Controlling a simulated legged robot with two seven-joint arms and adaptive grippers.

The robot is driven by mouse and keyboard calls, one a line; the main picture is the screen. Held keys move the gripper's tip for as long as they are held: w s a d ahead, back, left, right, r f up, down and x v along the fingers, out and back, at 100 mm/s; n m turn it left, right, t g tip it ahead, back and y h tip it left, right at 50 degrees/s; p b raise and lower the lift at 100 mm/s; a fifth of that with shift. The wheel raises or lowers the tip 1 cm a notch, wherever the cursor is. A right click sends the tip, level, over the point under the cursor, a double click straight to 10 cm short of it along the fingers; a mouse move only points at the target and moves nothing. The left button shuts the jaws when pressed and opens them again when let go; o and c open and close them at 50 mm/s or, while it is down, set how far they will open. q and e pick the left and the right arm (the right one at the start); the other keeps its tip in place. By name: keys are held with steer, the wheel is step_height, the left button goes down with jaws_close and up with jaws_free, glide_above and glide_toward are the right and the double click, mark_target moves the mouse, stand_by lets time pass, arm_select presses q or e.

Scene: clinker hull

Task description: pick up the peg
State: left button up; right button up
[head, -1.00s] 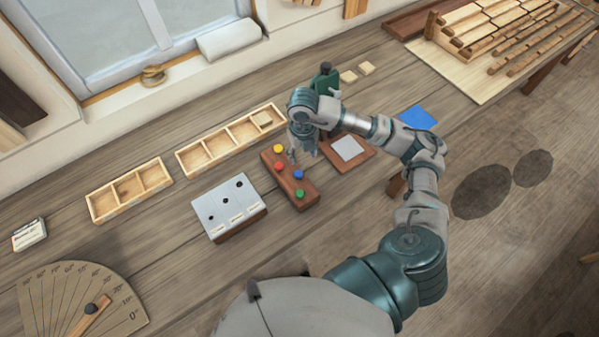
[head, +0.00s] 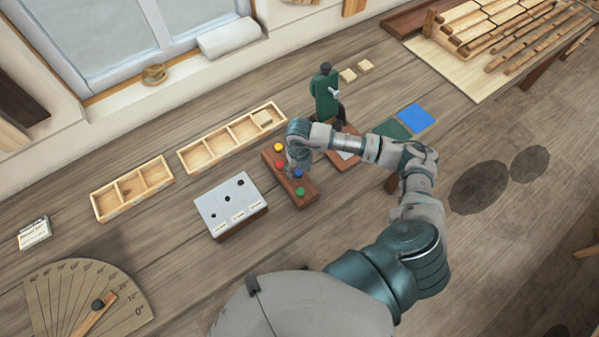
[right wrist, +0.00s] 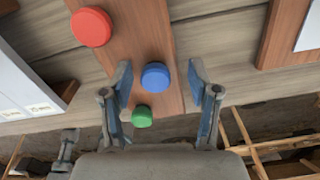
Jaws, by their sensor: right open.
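Several round coloured pegs stand in a brown wooden block (head: 279,177): a yellow peg (head: 278,147), a red peg (head: 277,164), a blue peg (head: 298,174) and a green peg (head: 300,191). My right gripper (head: 296,166) is open over the block, close by the blue peg, which it partly hides. In the right wrist view the blue peg (right wrist: 155,77) shows between the two spread fingers of the gripper (right wrist: 160,80), not gripped. The red peg (right wrist: 91,27) is up and left there, and the green peg (right wrist: 142,116) is below. My left gripper is out of view.
A white-topped box with dark holes (head: 231,205) stands just left of the block. Divided wooden trays (head: 165,180) lie behind. A green device (head: 324,95) and a brown board (head: 341,158) are close on the right. The bench front-left holds a protractor board (head: 65,290).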

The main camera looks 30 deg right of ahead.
mark_target(298, 171)
steer(key=c, duration=0.8)
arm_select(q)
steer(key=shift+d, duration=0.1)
arm_select(e)
steer(key=shift+a+r, duration=0.1)
steer(key=shift+a, duration=0.25)
steer(key=shift+c, duration=0.3)
steer(key=r, duration=0.3)
steer(key=r+b, duration=0.1)
steer(key=r, duration=0.5)
steer(key=shift+d+b, duration=0.25)
steer(key=shift+b, duration=0.15)
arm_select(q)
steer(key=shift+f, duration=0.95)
arm_select(e)
steer(key=shift+a+r, duration=0.2)
steer(key=shift+r, duration=0.3)
